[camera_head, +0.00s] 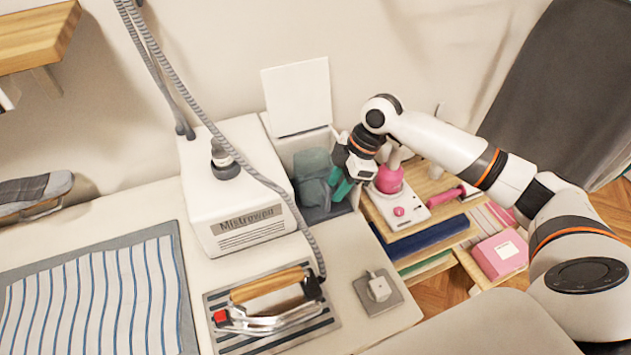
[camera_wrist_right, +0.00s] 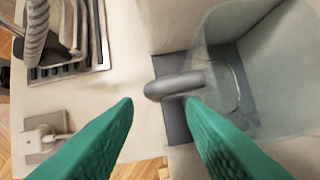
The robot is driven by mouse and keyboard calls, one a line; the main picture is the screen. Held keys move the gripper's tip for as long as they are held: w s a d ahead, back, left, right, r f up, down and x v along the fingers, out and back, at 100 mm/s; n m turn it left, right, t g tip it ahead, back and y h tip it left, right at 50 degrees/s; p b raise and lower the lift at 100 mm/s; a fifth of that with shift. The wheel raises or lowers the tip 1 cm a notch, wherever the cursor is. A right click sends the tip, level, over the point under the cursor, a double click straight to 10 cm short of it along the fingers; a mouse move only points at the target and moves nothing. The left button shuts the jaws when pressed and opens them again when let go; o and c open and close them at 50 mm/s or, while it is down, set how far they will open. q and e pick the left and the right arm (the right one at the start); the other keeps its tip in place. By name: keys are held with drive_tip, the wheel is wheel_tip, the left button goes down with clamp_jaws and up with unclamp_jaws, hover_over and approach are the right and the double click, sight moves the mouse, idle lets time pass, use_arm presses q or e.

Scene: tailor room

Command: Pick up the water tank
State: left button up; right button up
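The water tank (camera_head: 312,165) is a translucent grey-green container in the open bay beside the white Mistrowen steam station (camera_head: 235,185). It also shows in the right wrist view (camera_wrist_right: 275,75), with a rounded grey handle (camera_wrist_right: 173,86) on its near side. My right gripper (camera_head: 341,187) is at the right side of the tank, its teal fingers open. In the right wrist view the handle lies just ahead of the gap between the fingertips (camera_wrist_right: 160,102), and nothing is gripped. Whether a finger touches the tank cannot be told. My left gripper is not in view.
An iron (camera_head: 268,300) rests on a striped pad in front, its hose running over the station. A white lid (camera_head: 298,97) stands upright behind the bay. A plug in a socket plate (camera_head: 378,288) is near the front. Pink items and books fill the shelf at right.

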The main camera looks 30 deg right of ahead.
drive_tip(key=x, duration=0.1)
drive_tip(key=p+x, duration=0.1)
drive_tip(key=x, duration=0.2)
drive_tip(key=shift+s+f, duration=0.25)
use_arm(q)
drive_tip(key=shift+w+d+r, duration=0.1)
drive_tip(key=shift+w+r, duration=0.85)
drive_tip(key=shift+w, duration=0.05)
use_arm(e)
drive_tip(key=shift+c, duration=0.3)
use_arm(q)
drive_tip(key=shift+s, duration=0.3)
use_arm(e)
drive_tip(key=shift+r, duration=0.1)
clamp_jaws()
